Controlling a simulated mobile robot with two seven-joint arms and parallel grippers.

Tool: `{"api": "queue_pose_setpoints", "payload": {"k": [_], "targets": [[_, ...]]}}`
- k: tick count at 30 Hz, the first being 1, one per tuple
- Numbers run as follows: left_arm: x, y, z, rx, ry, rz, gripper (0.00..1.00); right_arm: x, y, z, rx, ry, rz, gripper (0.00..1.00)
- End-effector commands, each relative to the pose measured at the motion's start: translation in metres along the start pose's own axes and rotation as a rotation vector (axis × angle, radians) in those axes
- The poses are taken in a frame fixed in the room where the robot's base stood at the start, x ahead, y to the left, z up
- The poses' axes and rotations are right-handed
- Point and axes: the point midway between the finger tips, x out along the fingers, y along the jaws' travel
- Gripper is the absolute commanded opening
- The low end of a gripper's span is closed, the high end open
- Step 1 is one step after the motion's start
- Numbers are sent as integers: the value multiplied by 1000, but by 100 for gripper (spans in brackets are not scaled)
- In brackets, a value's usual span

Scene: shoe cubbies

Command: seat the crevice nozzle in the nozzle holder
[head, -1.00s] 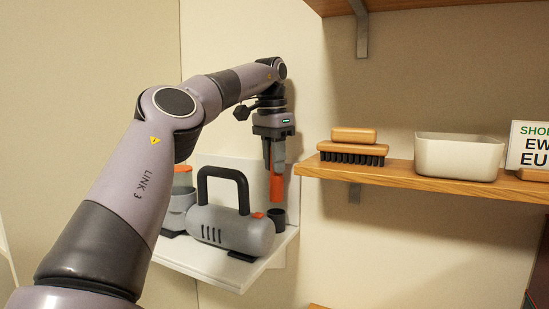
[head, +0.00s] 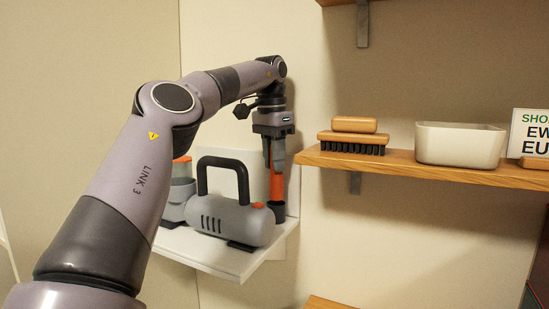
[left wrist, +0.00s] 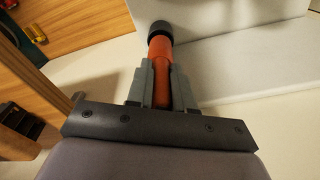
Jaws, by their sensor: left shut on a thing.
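The crevice nozzle (head: 276,184) is an orange tube, held upright over the white wall shelf. My left gripper (head: 274,158) is shut on its upper part; the grey fingers also show around it in the left wrist view (left wrist: 155,84). The nozzle holder (head: 277,210) is a short black cup on the shelf, right of the grey vacuum. In the left wrist view the nozzle's far end meets the black holder (left wrist: 159,31). The nozzle's lower end is at the cup's mouth in the head view; how deep it sits is hidden. My right gripper is out of view.
The grey handheld vacuum (head: 228,220) with a black handle stands close left of the holder. A grey canister with an orange top (head: 181,180) is behind it.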

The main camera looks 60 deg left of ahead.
Motion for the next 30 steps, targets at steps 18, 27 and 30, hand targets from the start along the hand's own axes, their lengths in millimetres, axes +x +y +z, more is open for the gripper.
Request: {"api": "queue_pose_setpoints", "payload": {"k": [18,27,30], "targets": [[0,0,0,-4,-3,0,0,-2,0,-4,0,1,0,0],[-2,0,0,-4,-1,0,0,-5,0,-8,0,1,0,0],[-1,0,0,-4,-2,0,0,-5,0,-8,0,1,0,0]]}}
